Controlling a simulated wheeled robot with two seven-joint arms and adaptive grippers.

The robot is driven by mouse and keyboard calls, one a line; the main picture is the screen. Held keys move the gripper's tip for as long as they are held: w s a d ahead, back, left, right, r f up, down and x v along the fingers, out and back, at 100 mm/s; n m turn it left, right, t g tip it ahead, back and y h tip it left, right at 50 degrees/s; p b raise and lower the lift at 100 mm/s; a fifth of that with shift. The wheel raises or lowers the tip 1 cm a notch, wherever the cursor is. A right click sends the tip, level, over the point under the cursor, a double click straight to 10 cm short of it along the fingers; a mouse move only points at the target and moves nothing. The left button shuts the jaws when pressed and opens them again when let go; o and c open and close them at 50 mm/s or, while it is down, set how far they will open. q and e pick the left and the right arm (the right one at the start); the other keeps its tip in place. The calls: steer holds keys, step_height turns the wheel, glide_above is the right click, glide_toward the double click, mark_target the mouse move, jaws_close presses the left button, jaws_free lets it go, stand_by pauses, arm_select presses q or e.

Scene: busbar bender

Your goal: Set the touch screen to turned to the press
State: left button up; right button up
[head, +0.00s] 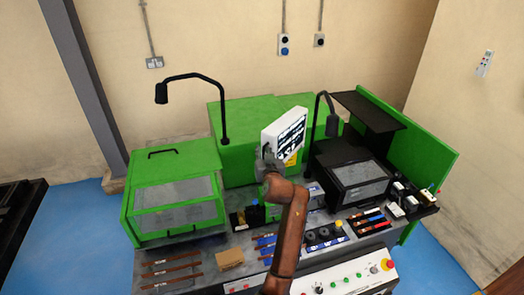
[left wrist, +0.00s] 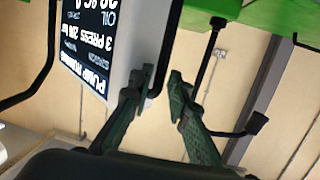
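The touch screen (head: 285,136) is a white panel with a dark, lettered display. In the head view it stands above the middle of the bench, its face angled to the right and front. In the left wrist view the screen (left wrist: 90,42) fills the upper left, with a black bar (left wrist: 167,50) along its edge. My left gripper (head: 268,163) is at the screen's lower left edge. In the wrist view its fingers (left wrist: 161,75) are parted, with the bar's lower end appearing between them; contact is unclear. My right gripper is not in view.
A green guarded unit (head: 175,195) stands left and a black guarded unit (head: 358,178) right. Two black lamps, left (head: 195,78) and right (head: 331,122), arch near the screen. Copper bars (head: 172,272), a cardboard box (head: 230,259) and a control panel (head: 345,276) are in front.

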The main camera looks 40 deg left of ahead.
arm_select(q)
steer(key=s+d+b, duration=0.1)
steer(key=s+d, duration=0.1)
steer(key=d, duration=0.6)
steer(key=shift+d+r, duration=0.25)
steer(key=shift+d, duration=0.1)
steer(key=shift+s, duration=0.1)
stand_by(0.3)
stand_by(0.6)
